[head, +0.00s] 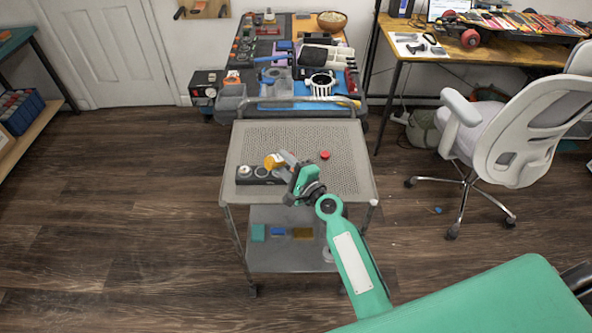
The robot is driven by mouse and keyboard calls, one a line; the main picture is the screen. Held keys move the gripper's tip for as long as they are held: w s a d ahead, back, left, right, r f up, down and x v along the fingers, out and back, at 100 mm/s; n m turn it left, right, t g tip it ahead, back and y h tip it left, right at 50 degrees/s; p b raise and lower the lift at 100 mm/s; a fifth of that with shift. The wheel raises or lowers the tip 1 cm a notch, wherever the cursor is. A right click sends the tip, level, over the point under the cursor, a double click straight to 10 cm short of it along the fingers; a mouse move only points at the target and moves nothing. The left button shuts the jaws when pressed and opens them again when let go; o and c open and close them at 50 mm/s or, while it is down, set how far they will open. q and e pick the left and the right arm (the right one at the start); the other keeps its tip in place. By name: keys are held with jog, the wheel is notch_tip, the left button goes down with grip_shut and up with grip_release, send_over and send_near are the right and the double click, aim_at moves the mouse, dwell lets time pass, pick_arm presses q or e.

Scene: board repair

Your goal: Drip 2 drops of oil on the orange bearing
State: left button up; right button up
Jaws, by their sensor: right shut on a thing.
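My right gripper (287,162) is over the top of the grey cart (345,180), its arm coming in from the lower right. It is shut on an amber-orange thing (271,162), probably the oil bottle, which looks tilted above a dark block (256,181). Two pale round pieces show in the block's top, at its left and middle. The block's right end is partly hidden by the gripper and the held thing. I cannot make out the orange bearing apart from the held thing, nor any drop. A small red cap (325,154) lies on the cart top, right of the gripper. My left gripper is out of view.
The cart's lower shelf (275,262) holds small teal, blue and yellow items. A cluttered workbench (300,70) stands behind the cart. A white office chair (520,120) is at the right. The cart top's right side is mostly bare; floor at the left is clear.

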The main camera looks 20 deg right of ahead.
notch_tip(320, 180, down, 2)
jog(key=n+b, duration=0.2)
jog(key=n, duration=0.1)
jog(key=shift+b, duration=0.4)
jog(key=n, duration=0.1)
jog(key=n+b, duration=0.1)
jog(key=shift+a+f+n, duration=0.1)
jog(key=shift+f+n, duration=0.2)
jog(key=shift+f, duration=0.1)
